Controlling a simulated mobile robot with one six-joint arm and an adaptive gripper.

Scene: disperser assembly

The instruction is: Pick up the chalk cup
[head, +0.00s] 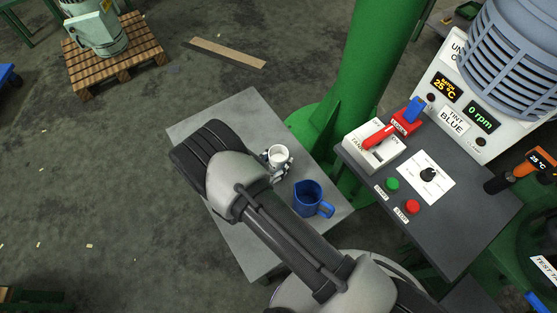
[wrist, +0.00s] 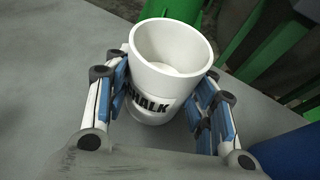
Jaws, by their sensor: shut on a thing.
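The chalk cup (wrist: 160,108) is white with a dark "CHALK" label and stands upright between the fingers in the wrist view. Its inside looks pale. In the head view the chalk cup (head: 279,156) shows above the grey side table, partly hidden by my gripper and arm. My gripper (wrist: 167,103) is shut on the cup, with blue pads on both sides of it. In the head view only a small part of my gripper (head: 266,160) shows beside the cup. I cannot tell whether the cup's base touches the table.
A blue jug (head: 308,199) stands close to the cup on the grey table (head: 212,123). A green column (head: 362,80) rises behind. A control panel (head: 455,207) with buttons and a red lever (head: 380,135) is at the right. The table's far left part is clear.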

